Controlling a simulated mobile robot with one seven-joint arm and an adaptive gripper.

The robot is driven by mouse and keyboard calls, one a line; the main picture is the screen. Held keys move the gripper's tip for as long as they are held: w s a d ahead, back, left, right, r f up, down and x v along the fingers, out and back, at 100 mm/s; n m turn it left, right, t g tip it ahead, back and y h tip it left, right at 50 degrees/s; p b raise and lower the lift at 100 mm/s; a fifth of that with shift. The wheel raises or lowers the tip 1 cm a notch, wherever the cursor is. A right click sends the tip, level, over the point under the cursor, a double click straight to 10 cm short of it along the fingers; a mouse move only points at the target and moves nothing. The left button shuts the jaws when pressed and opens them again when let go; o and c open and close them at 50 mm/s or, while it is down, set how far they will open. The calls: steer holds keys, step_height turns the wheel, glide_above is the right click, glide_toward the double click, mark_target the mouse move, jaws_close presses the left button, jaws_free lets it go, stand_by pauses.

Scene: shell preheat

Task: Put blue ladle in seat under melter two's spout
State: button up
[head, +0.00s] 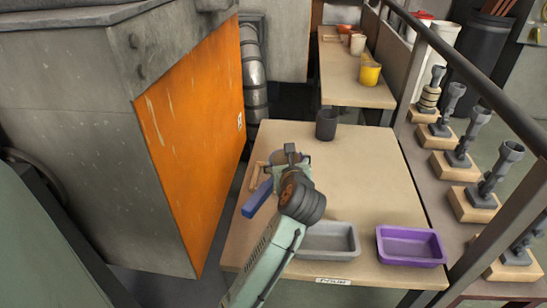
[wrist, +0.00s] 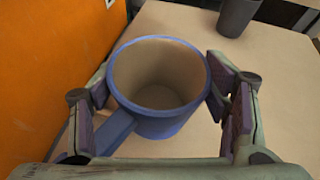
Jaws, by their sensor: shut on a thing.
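The blue ladle (wrist: 157,124) is a round cup with a blue rim and a pale, empty inside. Its blue handle (wrist: 113,134) points to the lower left in the wrist view. My gripper (wrist: 160,95) is shut on the cup, with one finger on each side. In the head view my gripper (head: 290,165) is over the left part of the table, and the blue handle (head: 257,198) shows beside it. The cup is mostly hidden there by my wrist. I cannot tell whether the ladle touches the table. No melter spout or seat is recognisable in view.
A dark cup (head: 326,125) stands at the table's (head: 370,180) far edge. A grey tray (head: 328,241) and a purple tray (head: 411,246) lie at the near edge. An orange-sided cabinet (head: 195,130) stands close on the left. A railing and several wooden-based stands line the right.

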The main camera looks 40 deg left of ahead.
mark_target(275, 153)
steer(key=a, duration=0.2)
steer(key=w+a+p, duration=0.1)
steer(key=a, duration=0.1)
steer(key=w+a, duration=0.1)
steer(key=a, duration=0.1)
steer(key=shift+w+f, duration=0.15)
steer(key=shift+w, duration=0.05)
step_height(275, 153, down, 3)
steer(key=shift+a+f+p, duration=0.1)
steer(key=shift+a+p, duration=0.05)
steer(key=shift+p, duration=0.6)
steer(key=shift+f, duration=0.25)
steer(key=shift+f+b, duration=0.25)
steer(key=shift+b, duration=0.1)
steer(key=o, duration=1.9)
steer(key=shift+o, duration=0.2)
steer(key=shift+r, duration=0.15)
